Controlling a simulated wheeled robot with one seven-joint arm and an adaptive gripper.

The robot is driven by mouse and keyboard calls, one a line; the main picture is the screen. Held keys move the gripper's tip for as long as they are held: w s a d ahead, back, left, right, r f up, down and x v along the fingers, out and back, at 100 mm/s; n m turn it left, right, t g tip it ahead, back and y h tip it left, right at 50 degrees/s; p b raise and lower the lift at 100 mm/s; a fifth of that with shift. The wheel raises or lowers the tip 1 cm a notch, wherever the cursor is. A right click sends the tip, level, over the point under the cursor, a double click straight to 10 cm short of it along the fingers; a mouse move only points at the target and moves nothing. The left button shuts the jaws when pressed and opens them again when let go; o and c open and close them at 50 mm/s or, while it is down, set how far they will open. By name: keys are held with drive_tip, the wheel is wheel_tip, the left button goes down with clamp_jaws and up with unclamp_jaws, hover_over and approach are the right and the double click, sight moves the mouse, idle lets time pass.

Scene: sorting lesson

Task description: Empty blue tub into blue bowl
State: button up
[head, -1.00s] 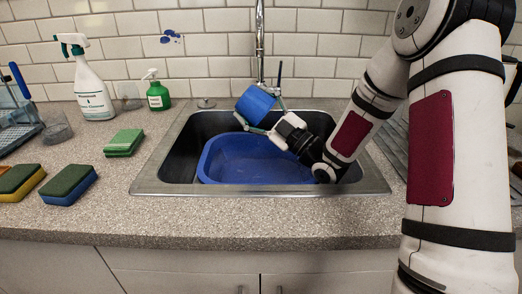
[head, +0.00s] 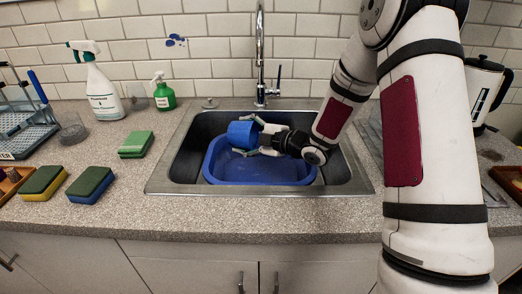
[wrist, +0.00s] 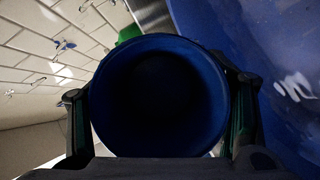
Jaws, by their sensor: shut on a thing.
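The blue tub (head: 240,134) is a small plain cylinder, tipped on its side over the back left part of the blue bowl. My gripper (head: 249,138) comes from the right and is shut on the tub, a finger on either side. In the wrist view the tub's round rim (wrist: 160,42) faces the camera between my fingers; its inside is too dark to show any contents. The blue bowl (head: 262,172) is a large basin sitting in the sink. It also shows at the right of the wrist view (wrist: 280,40), and no loose pieces can be made out in it.
The steel sink (head: 165,177) surrounds the bowl, with the tap (head: 261,60) standing behind it. Sponges (head: 91,184), a spray bottle (head: 104,92) and a green bottle (head: 164,96) stand to the left. A kettle (head: 483,90) stands to the right. The front counter is clear.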

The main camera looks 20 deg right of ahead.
sight(235, 143)
drive_tip(key=shift+w+a+g+h+p, duration=0.1)
drive_tip(key=shift+a+g+h+p, duration=0.2)
drive_tip(key=shift+g+h+p, duration=0.3)
drive_tip(key=shift+w+a+f+n+g+h+p, duration=0.2)
drive_tip(key=shift+w+a+f+h+p, duration=0.1)
drive_tip(key=shift+a, duration=0.1)
drive_tip(key=shift+w+a+f+n+g+h+p, duration=0.15)
drive_tip(key=shift+w+a+f+n+g+h, duration=0.1)
drive_tip(key=shift+a, duration=0.15)
drive_tip(key=shift+w+a+p, duration=0.1)
drive_tip(key=shift+p, duration=0.2)
drive_tip(key=g+h+p, duration=0.1)
drive_tip(key=f+g+h+p, duration=0.1)
drive_tip(key=p, duration=0.1)
drive_tip(key=shift+a+f+n+h, duration=0.15)
drive_tip(key=shift+n+h, duration=0.2)
drive_tip(key=g+h+p, duration=0.1)
drive_tip(key=p, duration=0.2)
drive_tip(key=shift+f, duration=0.35)
drive_tip(key=shift+w+p, duration=0.1)
drive_tip(key=shift+p, duration=0.55)
drive_tip(key=shift+w+f+g+h+p, duration=0.1)
drive_tip(key=shift+f+g+h+p, duration=0.25)
drive_tip(key=shift+f, duration=0.1)
